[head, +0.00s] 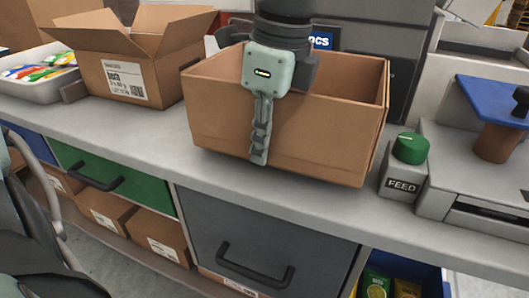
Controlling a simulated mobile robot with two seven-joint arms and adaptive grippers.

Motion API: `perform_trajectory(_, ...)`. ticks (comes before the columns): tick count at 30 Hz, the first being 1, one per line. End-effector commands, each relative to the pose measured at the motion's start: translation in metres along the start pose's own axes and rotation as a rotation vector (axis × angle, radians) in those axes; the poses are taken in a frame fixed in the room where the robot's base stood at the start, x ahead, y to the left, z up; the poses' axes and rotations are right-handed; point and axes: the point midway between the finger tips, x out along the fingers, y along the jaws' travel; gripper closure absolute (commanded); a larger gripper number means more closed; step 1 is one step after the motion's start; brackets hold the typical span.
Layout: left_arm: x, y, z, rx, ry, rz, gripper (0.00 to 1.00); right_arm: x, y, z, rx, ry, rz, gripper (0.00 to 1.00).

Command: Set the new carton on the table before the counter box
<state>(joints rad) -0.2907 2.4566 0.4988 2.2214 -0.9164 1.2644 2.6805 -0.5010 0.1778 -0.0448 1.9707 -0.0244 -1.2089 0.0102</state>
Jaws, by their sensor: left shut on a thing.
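The new carton (345,135), an open-topped plain brown box, is at the middle of the grey table (150,140). My left gripper (260,130) is shut on its near wall, with one finger visible down the outside face. The carton is roughly level; I cannot tell whether its bottom touches the table or hangs just above it. Behind it is a dark unit with a blue label ending in "CS" (321,41), perhaps the counter box, mostly hidden by the carton and gripper. My right gripper is not in view.
A labelled carton with open flaps (150,75) stands left, beside a white tray of colourful packets (35,87). A green-knobbed FEED box (405,168) sits close to the carton's right. A machine with a blue top (490,100) is further right. Drawers and cartons are below.

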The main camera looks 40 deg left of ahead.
Motion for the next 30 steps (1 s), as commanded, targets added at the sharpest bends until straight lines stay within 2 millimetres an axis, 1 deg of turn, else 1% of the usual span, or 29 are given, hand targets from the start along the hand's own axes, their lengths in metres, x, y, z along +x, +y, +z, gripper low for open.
perform_trajectory(1,0.009,0.001,-0.001,0.002,0.0,0.005,1.0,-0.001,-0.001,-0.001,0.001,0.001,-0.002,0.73)
perform_trajectory(3,0.017,0.001,-0.002,0.001,0.0,0.005,1.0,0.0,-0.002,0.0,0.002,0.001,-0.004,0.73)
perform_trajectory(6,0.022,0.001,-0.004,0.001,0.001,0.001,1.0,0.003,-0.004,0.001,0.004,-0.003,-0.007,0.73)
perform_trajectory(15,0.024,0.0,-0.004,0.0,0.001,0.0,1.0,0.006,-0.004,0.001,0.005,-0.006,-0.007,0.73)
perform_trajectory(19,0.024,0.0,-0.004,0.0,0.001,-0.001,1.0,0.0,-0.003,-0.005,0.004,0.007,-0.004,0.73)
perform_trajectory(20,0.024,0.0,-0.004,0.0,0.0,0.0,0.92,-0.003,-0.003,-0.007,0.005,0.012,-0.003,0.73)
perform_trajectory(24,0.024,0.0,-0.004,0.0,0.0,0.001,0.74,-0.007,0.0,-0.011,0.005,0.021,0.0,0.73)
perform_trajectory(25,0.024,0.0,-0.004,0.0,0.0,0.001,0.72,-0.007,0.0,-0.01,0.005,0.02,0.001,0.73)
perform_trajectory(30,0.024,0.0,-0.004,0.0,0.0,0.001,0.72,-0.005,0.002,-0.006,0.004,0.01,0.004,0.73)
